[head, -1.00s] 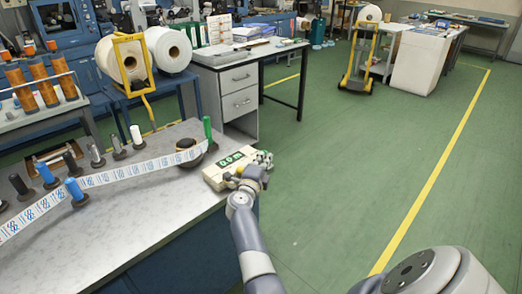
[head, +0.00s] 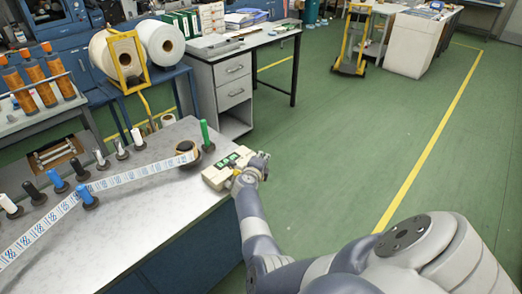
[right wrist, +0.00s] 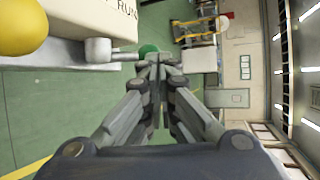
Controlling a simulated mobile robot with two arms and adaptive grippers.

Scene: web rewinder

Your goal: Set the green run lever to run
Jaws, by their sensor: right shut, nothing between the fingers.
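In the right wrist view a green ball knob (right wrist: 148,50) shows just beyond my fingertips, partly hidden by them. A short grey lever shaft (right wrist: 98,50) sticks out of the cream control box (right wrist: 85,18) toward it, beside the printed word RUN. The control box also shows in the head view (head: 214,180), at the right edge of the bench, with green displays on top. My right gripper (right wrist: 160,62) is shut and empty, its tips close to the green knob; whether they touch it I cannot tell. My left gripper is out of view.
A yellow ball knob (right wrist: 20,25) sits at the wrist view's upper left. On the bench (head: 150,215) a printed web (head: 125,178) runs past several posts to a dark roll (head: 188,152). A green post (head: 205,135) stands behind the box. Open green floor (head: 330,160) lies to the right.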

